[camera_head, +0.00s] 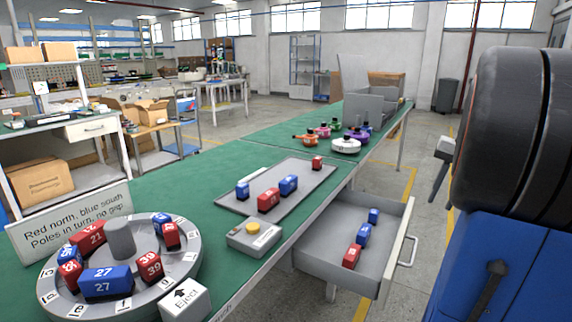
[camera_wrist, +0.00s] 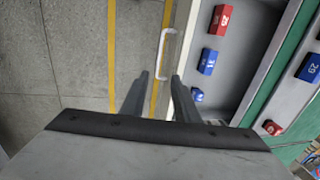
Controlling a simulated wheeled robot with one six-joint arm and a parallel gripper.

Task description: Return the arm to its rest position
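My gripper (camera_wrist: 160,76) shows in the wrist view with two dark fingers apart and nothing between them but floor and a yellow line beyond. It points down beside the open drawer (camera_head: 383,264). The drawer's pale handle (camera_wrist: 166,52) lies just past the fingertips in the picture; I cannot tell the height between them. In the head view a grey block with a dark finger (camera_head: 436,182), apparently my gripper, hangs over the floor right of the drawer. My arm is mostly outside the frames or too close to make out.
The drawer stands pulled out from the green bench (camera_head: 215,165), holding red and blue blocks (camera_head: 363,235). On the bench are a grey tray (camera_head: 240,205) with blocks, a yellow-button box (camera_head: 254,238), a round rotor (camera_head: 185,262) and an Eject block (camera_head: 184,300).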

